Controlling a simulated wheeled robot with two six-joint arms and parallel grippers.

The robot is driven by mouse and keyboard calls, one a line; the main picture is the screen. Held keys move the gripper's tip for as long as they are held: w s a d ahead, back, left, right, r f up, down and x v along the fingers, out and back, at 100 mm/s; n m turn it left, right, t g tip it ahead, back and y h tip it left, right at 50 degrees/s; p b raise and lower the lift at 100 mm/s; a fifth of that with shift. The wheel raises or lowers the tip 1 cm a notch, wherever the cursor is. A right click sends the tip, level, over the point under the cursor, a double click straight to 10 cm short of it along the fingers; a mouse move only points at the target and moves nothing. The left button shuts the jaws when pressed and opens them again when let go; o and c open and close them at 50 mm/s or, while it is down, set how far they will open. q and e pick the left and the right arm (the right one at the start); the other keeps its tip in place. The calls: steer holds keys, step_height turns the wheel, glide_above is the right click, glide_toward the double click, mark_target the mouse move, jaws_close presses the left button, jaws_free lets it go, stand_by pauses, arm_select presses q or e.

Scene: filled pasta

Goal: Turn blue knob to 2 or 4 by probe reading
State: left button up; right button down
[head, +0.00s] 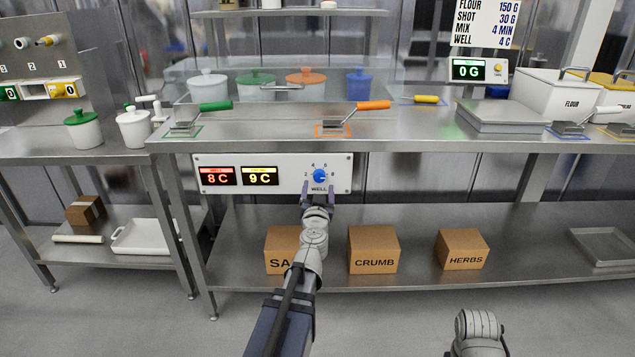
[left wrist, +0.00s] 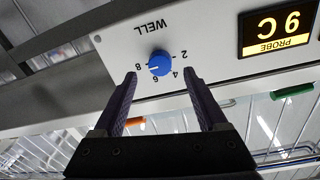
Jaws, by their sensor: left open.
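The blue knob (head: 319,176) sits on a white panel (head: 275,185) under the counter's front edge, with 2, 4, 6 and 8 around it and WELL below. In the left wrist view the knob (left wrist: 159,63) appears upside down, its white mark pointing roughly toward the 8. The probe display (head: 260,176) reads 9 C in yellow; the red display (head: 217,177) beside it reads 8 C. My left gripper (head: 318,191) is open, fingers at either side just short of the knob; contact is not visible. My right gripper is out of view.
The counter (head: 400,133) overhangs the panel. Boxes marked CRUMB (head: 374,250) and HERBS (head: 460,249), and another partly behind my left arm, stand on the lower shelf. A sign (head: 487,23) lists WELL 4 C. A scale display (head: 469,71) reads 0 G.

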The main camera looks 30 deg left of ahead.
mark_target(319, 179)
arm_select(q)
steer(key=x, duration=0.3)
steer(key=shift+w+a, duration=0.2)
steer(key=shift+w, duration=0.2)
jaws_close()
